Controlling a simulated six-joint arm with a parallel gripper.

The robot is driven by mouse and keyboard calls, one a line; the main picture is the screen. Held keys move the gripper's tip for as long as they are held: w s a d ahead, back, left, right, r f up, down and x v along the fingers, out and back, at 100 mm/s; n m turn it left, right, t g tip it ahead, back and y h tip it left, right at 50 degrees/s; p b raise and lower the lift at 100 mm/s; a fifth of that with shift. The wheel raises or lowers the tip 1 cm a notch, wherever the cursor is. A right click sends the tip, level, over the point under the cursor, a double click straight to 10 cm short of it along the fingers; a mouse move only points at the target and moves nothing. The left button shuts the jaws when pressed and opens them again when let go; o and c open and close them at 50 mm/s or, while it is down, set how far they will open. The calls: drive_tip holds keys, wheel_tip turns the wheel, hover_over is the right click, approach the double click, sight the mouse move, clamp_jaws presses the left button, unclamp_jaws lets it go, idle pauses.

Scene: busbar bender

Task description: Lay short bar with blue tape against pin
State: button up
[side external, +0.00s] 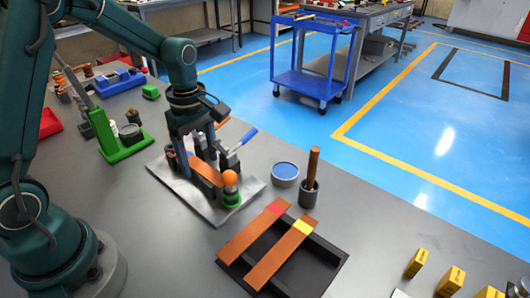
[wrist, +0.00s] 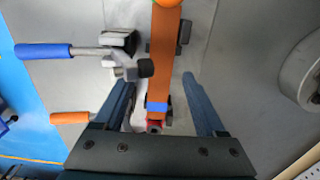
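The short bar with blue tape (wrist: 165,62) is a flat copper strip on the bender, with the blue band near its lower end in the wrist view. It also shows in the side view (side external: 205,168) on the bender's pale plate (side external: 222,212). My gripper (wrist: 158,82) is open, with one finger on each side of the bar and a visible gap to both. In the side view, my gripper (side external: 195,145) is low over the bender. An orange knob (side external: 230,178) stands above a green collar (side external: 231,199) at the bar's near end. I cannot clearly make out the pin or whether the bar touches it.
A blue-handled lever clamp (wrist: 45,50) is close left of my fingers. A black tray (side external: 322,262) holds two copper bars, taped red (side external: 277,207) and yellow (side external: 302,227). A blue-topped tin (side external: 285,172) and a cup with a wooden handle (side external: 310,190) stand near the bender.

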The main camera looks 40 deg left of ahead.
wheel_tip(320, 180, up, 5)
drive_tip(key=shift+f, duration=0.2)
drive_tip(key=s+d+r+m+t, duration=0.4)
drive_tip(key=s+d+r+m, duration=0.15)
drive_tip(key=r, duration=0.35)
drive_tip(key=s+d+f+m+t, duration=0.1)
drive_tip(key=s+f+m, duration=0.1)
drive_tip(key=s+m, duration=0.5)
drive_tip(key=m, duration=0.5)
drive_tip(key=shift+f+t, duration=0.2)
drive_tip(key=shift+t, duration=0.1)
drive_tip(key=shift+s+m, duration=0.1)
drive_tip(key=shift+m, duration=0.15)
drive_tip(key=shift+c, duration=0.4)
